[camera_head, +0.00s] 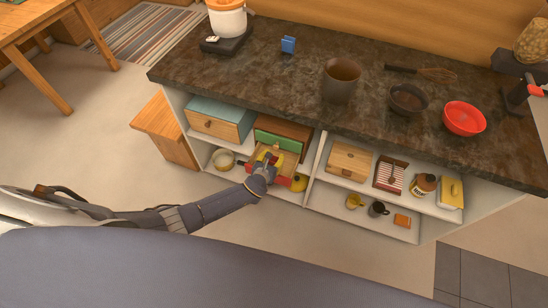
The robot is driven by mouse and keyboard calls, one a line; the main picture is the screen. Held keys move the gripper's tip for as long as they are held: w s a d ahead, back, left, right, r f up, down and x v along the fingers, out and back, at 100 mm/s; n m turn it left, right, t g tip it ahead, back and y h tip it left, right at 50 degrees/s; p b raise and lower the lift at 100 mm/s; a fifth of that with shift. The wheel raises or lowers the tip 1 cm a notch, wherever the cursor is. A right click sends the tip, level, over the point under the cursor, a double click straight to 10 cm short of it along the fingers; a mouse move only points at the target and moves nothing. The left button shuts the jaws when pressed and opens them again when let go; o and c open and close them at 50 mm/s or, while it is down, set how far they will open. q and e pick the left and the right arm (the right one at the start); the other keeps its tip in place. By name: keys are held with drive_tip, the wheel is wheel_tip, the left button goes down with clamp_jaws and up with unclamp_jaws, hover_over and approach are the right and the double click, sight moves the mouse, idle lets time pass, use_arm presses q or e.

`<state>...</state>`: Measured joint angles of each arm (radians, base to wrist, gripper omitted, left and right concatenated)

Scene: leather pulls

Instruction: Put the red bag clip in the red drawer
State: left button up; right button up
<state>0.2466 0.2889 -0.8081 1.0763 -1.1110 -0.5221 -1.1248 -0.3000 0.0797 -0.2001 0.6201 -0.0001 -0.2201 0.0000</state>
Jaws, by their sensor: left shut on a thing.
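The red drawer (282,180) is the lower drawer of a small wooden chest under the counter. It is pulled out, and its wooden inside shows, with a small yellow thing in it. My left gripper (266,165) is at the middle of the drawer's front, shut on what looks like its pull; the fingertips partly hide the pull and the drawer front. I cannot make out the red bag clip for sure. A small red thing on a dark object (537,90) is at the right edge, too cut off to name. My right gripper is not in view.
A green drawer (278,140) is shut just above. A pot (223,160) and a yellow thing (299,182) flank the open drawer. On the counter are a blue object (288,44), a brown canister (341,80), a dark bowl (409,99) and a red bowl (464,118).

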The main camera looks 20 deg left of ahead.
use_arm(q)
drive_tip(key=shift+f, duration=0.25)
drive_tip(key=o, duration=0.9)
drive_tip(key=shift+r, duration=0.15)
